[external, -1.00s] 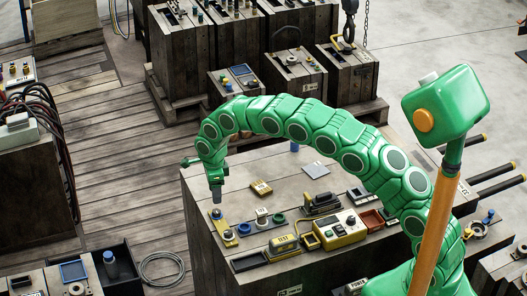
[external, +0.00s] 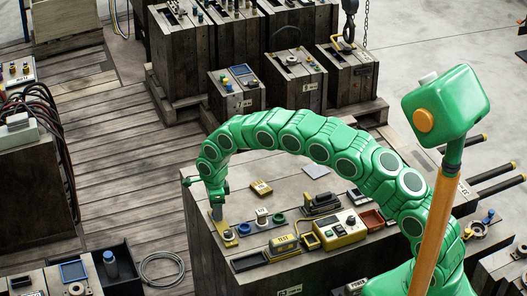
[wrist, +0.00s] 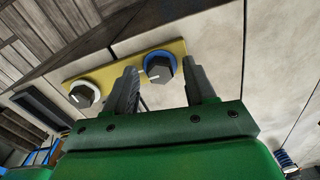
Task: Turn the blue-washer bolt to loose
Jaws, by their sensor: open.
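The blue-washer bolt (wrist: 160,68) has a dark faceted head with a pale mark and a blue ring under it. It sits on a yellow plate (wrist: 121,68) beside a bolt with a white washer (wrist: 83,95). My gripper (wrist: 160,66) is open, and in the wrist view the blue-washer bolt shows between its two fingers, with a gap on each side. I cannot tell whether the fingertips are around the head or just above it. In the external view my gripper (external: 217,213) points down over the bench's left edge and hides the blue-washer bolt.
The planked floor (external: 130,180) lies left of the bench.

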